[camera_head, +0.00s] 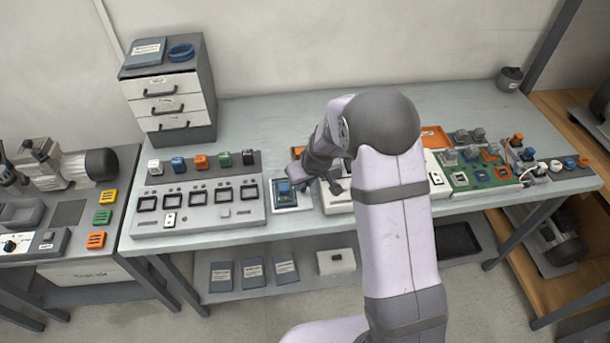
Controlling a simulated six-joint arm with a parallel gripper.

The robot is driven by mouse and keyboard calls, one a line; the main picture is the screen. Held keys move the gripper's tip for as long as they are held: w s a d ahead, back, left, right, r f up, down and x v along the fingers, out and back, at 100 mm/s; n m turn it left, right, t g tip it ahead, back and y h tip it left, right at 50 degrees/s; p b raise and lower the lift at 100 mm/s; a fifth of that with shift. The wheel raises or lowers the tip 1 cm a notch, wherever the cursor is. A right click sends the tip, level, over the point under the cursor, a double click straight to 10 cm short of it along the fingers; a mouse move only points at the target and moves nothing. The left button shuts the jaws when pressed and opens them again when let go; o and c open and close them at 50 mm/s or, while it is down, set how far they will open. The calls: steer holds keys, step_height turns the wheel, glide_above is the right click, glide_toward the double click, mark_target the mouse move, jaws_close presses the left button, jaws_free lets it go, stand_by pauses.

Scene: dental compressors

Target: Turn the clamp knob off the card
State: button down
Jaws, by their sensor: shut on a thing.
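My gripper (296,180) is over the front middle of the grey bench, low above a small white-edged holder with a blue face (291,198). This may be the card with its clamp; the view is too small to be sure. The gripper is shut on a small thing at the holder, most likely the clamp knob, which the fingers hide. My arm covers the bench area just right of it.
A grey panel (199,226) with several square sockets lies left of the gripper, with coloured blocks behind it. A drawer cabinet (170,137) stands at the back left. A green circuit board (490,172) lies to the right. The bench behind the gripper (265,120) is clear.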

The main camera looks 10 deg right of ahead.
steer(key=shift+a+r+m+h+p, duration=0.15)
steer(key=shift+m+h+p, duration=0.45)
steer(key=shift+p, duration=1.5)
steer(key=shift+m+p, duration=0.4)
steer(key=shift+p, duration=0.05)
steer(key=c, duration=1.6)
jaws_free()
steer(key=shift+b+v, duration=1.3)
steer(key=shift+v, duration=2.25)
